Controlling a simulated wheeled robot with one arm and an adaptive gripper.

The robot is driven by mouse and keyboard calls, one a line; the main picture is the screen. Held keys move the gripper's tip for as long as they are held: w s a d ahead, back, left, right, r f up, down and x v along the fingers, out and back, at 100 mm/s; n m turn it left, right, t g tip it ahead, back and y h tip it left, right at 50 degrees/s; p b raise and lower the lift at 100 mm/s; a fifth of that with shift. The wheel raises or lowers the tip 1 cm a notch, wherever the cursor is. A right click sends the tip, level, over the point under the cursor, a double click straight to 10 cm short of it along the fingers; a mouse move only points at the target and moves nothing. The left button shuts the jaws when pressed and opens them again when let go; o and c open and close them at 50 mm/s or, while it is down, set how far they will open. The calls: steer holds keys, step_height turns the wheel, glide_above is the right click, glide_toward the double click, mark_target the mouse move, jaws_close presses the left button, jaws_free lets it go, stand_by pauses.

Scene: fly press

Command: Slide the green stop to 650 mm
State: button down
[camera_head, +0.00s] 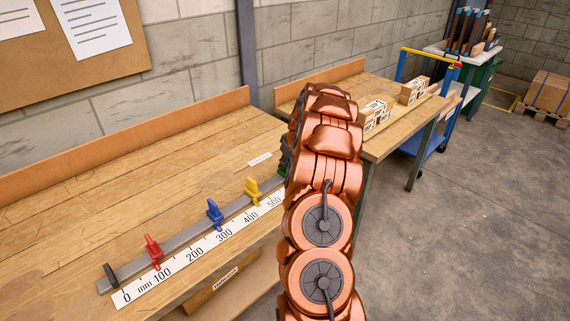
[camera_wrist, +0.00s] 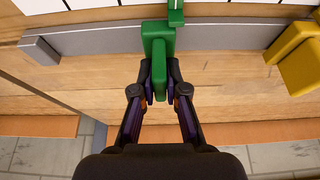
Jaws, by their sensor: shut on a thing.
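The green stop (camera_wrist: 158,50) sits on the grey rail (camera_wrist: 100,42) in the wrist view. My gripper (camera_wrist: 159,78) has its two fingers on either side of the stop's lower part and is shut on it. In the head view my arm hides most of the stop and the gripper. The white mm scale (camera_head: 205,249) runs along the rail's front, with marks readable from 0 to 500. Marks beyond that are hidden behind my arm, so the green stop's exact reading cannot be told.
Red (camera_head: 153,252), blue (camera_head: 214,214) and yellow (camera_head: 252,189) stops sit on the rail at lower marks. In the wrist view, the yellow stop is right of the green one; the rail's end (camera_wrist: 38,50) is left, with bare rail between. A second bench with boxes (camera_head: 376,112) stands behind.

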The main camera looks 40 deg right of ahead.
steer(key=shift+d, duration=0.1)
stand_by(0.4)
steer(key=d+b, duration=0.2)
steer(key=b, duration=0.1)
steer(key=shift+d+f, duration=0.2)
steer(key=shift+d, duration=0.05)
steer(key=shift+d+r+b, duration=0.2)
steer(key=shift+d+b, duration=0.65)
steer(key=shift+d, duration=0.35)
steer(key=c, duration=1.2)
jaws_free()
steer(key=shift+s, duration=0.1)
steer(key=shift+r, duration=0.1)
